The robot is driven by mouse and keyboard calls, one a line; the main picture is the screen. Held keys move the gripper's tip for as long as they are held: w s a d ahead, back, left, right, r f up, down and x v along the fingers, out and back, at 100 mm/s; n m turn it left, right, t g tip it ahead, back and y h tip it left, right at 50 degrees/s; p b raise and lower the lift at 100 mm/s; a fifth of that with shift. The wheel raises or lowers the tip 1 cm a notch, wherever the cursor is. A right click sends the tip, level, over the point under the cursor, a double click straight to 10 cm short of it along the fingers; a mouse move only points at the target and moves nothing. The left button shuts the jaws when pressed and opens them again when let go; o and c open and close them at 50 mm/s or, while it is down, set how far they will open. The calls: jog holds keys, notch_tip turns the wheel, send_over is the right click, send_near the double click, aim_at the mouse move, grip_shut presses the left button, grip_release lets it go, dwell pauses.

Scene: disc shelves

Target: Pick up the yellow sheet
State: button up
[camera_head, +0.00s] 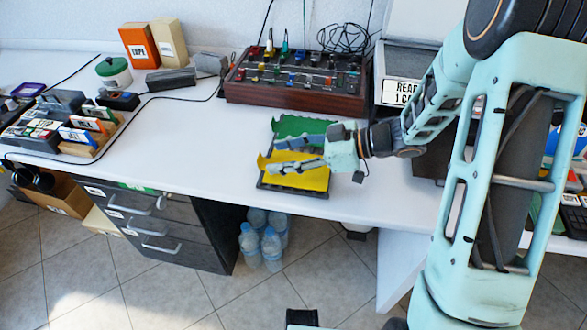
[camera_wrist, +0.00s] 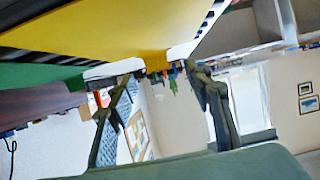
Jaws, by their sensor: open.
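The yellow sheet (camera_head: 318,180) is in a dark tray (camera_head: 291,188) near the front edge of the white desk. Its edges look raised and uneven. My gripper (camera_head: 280,157) is open, with its fingers pointing left, one overlapping the yellow sheet in the picture and the other nearer the green piece behind. In the wrist view the yellow sheet (camera_wrist: 115,25) fills the top, and a small part of its edge shows between the tips of my open gripper (camera_wrist: 158,72). Whether the fingers touch the sheet cannot be told.
A green sheet (camera_head: 300,125) lies just behind the yellow one. A wooden box with knobs (camera_head: 295,92) stands at the back. A rack of cases (camera_head: 70,128) is on the left. The desk between them is mostly clear. Drawers (camera_head: 150,215) and bottles (camera_head: 270,245) are below.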

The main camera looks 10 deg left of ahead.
aim_at(260, 159)
jog(key=b+x, duration=0.1)
jog(key=x, duration=0.4)
jog(key=shift+w+f+b, duration=0.2)
jog(key=shift+b, duration=0.2)
jog(key=shift+d+r, duration=0.1)
jog(key=c, duration=0.8)
